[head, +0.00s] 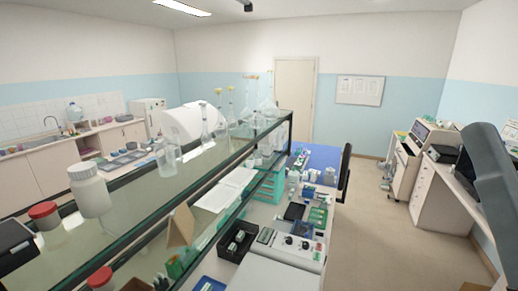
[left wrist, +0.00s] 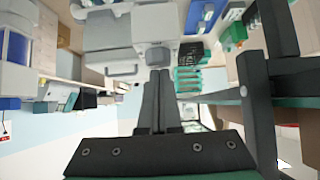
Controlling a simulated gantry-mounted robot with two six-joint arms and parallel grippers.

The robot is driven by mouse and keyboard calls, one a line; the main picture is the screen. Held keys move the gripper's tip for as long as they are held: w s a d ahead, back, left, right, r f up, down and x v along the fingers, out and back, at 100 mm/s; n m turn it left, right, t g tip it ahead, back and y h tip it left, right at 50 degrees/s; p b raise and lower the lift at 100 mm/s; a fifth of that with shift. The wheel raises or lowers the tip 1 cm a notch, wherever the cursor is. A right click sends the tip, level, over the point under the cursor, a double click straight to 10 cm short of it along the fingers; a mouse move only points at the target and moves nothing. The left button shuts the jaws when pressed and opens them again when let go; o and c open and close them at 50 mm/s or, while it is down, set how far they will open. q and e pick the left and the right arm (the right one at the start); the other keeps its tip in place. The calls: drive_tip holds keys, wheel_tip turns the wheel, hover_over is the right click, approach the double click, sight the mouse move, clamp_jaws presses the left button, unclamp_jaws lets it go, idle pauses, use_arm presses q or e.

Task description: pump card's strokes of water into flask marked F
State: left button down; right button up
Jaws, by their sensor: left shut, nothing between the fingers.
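Several clear flasks with tall necks stand on the glass shelf (head: 133,203) in the head view, one of them a flask (head: 205,128) near the middle. Some have yellow stoppers. Any letters on them are too small to read, so I cannot tell which is F. I cannot make out a water pump or a card with a stroke number. My left gripper (left wrist: 160,76) shows in the left wrist view, its two dark fingers together and empty. My right gripper is not in view.
A clear beaker (head: 168,160), a white bottle (head: 91,190) and red-capped jars (head: 46,213) stand on the shelf. Below are a control box (head: 288,247), a black crate (head: 237,241) and teal racks (head: 271,184). Open floor (head: 375,225) lies to the right.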

use_arm(q)
drive_tip(key=shift+f+p, duration=0.2)
drive_tip(key=shift+p, duration=0.2)
idle(0.5)
idle(0.4)
drive_tip(key=shift+r, duration=3.05)
wheel_tip(320, 180, up, 5)
